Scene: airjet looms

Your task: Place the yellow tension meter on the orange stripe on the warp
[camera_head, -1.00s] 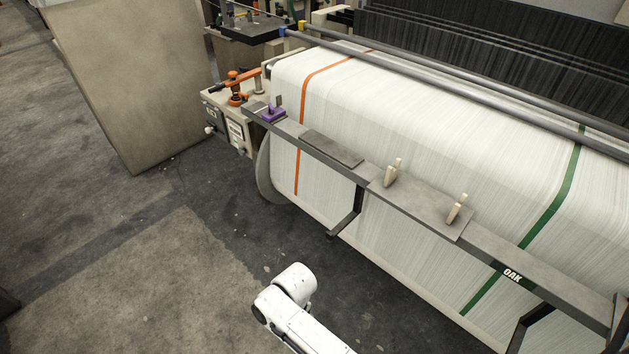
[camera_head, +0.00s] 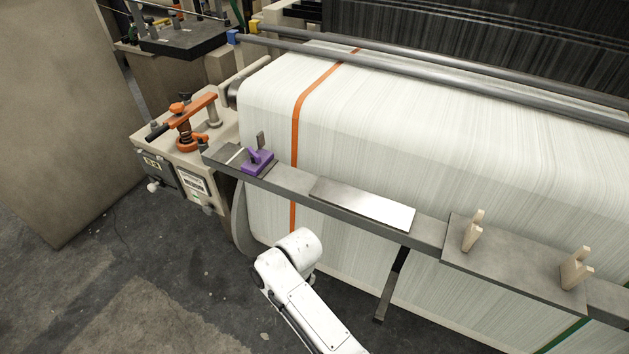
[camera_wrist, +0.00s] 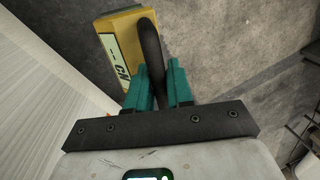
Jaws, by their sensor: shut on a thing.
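The yellow tension meter (camera_wrist: 118,30), with a pale display and a dark curved handle (camera_wrist: 150,50), shows in the wrist view. My gripper (camera_wrist: 160,75) has teal fingers shut on that handle, with the meter hanging beyond the fingertips over grey floor. The gripper and meter are not visible in the head view. The orange stripe (camera_head: 296,125) runs down the left part of the white warp (camera_head: 430,115). Pale warp threads (camera_wrist: 40,95) show at the left of the wrist view.
A grey rail shelf (camera_head: 430,230) crosses in front of the warp. It carries a purple device (camera_head: 256,167), a flat metal plate (camera_head: 362,203) and two pale wooden pegs (camera_head: 472,232). An orange-handled mechanism (camera_head: 188,122) stands at the left. Open floor (camera_head: 90,300) lies at lower left.

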